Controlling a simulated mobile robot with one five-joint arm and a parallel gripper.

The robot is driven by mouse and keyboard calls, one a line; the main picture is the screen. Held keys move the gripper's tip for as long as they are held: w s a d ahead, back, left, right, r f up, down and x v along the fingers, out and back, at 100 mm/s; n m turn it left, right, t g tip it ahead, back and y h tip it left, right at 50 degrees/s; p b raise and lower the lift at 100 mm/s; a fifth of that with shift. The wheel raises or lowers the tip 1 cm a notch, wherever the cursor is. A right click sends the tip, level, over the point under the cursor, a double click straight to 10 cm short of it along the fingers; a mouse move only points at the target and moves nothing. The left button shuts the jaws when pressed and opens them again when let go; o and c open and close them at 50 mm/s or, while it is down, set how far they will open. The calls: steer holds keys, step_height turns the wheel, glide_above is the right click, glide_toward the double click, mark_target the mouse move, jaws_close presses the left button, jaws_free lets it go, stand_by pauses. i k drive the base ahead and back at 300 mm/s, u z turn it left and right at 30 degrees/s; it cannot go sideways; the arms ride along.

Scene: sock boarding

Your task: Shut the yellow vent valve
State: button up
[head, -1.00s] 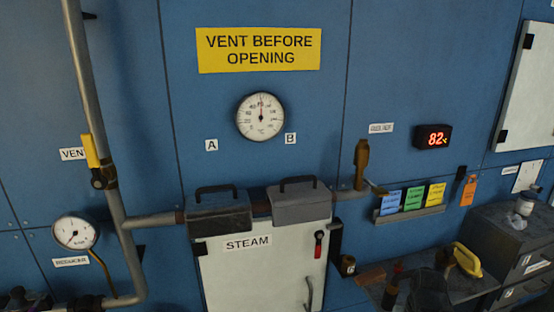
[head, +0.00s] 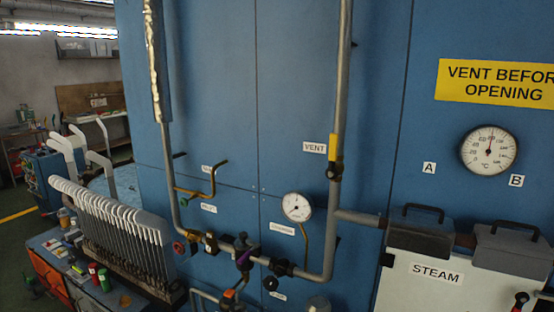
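The yellow vent valve (head: 334,147) sits on a vertical grey pipe (head: 343,70), just right of the white VENT label (head: 314,147). Its yellow lever stands upright, in line with the pipe. The dark valve body (head: 335,171) shows just below the lever. My gripper is not in view, so its state does not show.
A round gauge (head: 296,207) hangs low, left of the pipe. Two grey handled boxes (head: 422,232) sit on the pipe above the STEAM door (head: 436,290). A rack of white-topped boards (head: 110,225) stands at left. The blue panel around the lever is clear.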

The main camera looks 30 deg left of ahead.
mark_target(331, 172)
steer(key=u, duration=1.4)
steer(key=k, duration=1.4)
steer(key=u, duration=0.5)
steer(key=i, duration=1.9)
steer(key=u, duration=0.55)
